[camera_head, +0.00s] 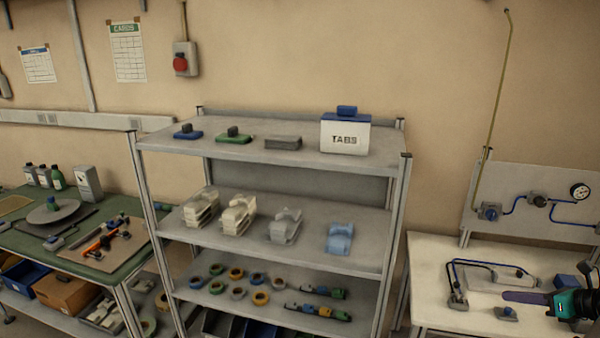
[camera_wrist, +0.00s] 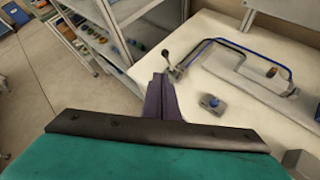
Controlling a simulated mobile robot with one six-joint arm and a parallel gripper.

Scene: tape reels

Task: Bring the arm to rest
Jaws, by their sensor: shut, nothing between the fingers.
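My gripper (camera_head: 524,297) reaches in from the right edge in the head view, with a teal body and dark purple fingers. It is over the white table (camera_head: 434,257) and points left. In the wrist view my gripper (camera_wrist: 160,84) shows its fingers together, with nothing seen between them. The fingertips are above the table's edge area, near a small lever fitting. I cannot tell the exact height above the table.
On the white table stand a blue-tubed fixture (camera_head: 487,268) and a small grey block with a blue knob (camera_head: 505,313). A gauge panel (camera_head: 540,205) rises behind. A grey shelf rack (camera_head: 275,253) with several tape reels stands left. Open floor (camera_wrist: 40,88) shows beyond.

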